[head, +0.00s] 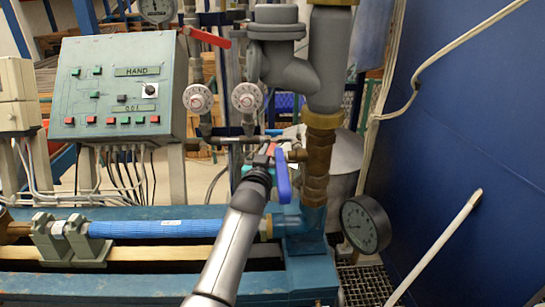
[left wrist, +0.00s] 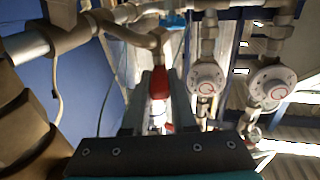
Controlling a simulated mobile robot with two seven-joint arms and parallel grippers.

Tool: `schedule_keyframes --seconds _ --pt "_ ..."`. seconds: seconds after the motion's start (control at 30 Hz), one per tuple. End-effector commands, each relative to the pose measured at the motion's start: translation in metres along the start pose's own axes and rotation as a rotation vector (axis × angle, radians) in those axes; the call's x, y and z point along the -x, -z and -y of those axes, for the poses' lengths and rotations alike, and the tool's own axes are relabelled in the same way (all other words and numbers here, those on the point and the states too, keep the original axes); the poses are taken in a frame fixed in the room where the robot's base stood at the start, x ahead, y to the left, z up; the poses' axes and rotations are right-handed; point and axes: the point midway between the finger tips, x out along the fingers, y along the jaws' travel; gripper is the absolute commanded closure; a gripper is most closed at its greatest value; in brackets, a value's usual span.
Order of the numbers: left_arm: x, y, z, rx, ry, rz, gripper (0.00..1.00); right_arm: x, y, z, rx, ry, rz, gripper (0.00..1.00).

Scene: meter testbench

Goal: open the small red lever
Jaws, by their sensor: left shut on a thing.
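The small red lever (head: 271,149) shows only as a bit of red at the tip of my left gripper (head: 263,162), beside the brass pipe. In the left wrist view the red lever (left wrist: 159,84) sits between the two dark fingers of my left gripper (left wrist: 159,108). The gripper is shut on it; the fingers hide its sides. The arm reaches up from the bottom of the head view. My right gripper is not in view.
A blue valve handle (head: 283,176) hangs just right of the gripper. Two white dials (head: 198,99) and a larger red lever (head: 208,37) are above. A control box (head: 119,85) stands left, a round gauge (head: 366,224) lower right, beside the blue wall (head: 470,130).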

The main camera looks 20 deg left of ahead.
Motion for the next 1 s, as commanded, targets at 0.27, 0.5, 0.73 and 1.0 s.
schedule_keyframes --seconds 0.27,0.5,0.73,1.0 --pt "-0.0031 0.0013 -0.0007 -0.001 0.007 -0.004 1.0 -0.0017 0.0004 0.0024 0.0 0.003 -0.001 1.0" --pt "-0.0031 0.0021 -0.0005 0.0 0.007 -0.006 1.0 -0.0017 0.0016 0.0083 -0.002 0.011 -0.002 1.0" --pt "-0.0031 0.0019 0.0 0.001 0.008 -0.005 0.54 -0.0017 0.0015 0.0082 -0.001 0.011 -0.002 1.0" --pt "-0.0029 0.0011 0.0006 0.0 0.008 -0.003 0.45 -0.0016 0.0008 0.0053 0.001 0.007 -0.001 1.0"
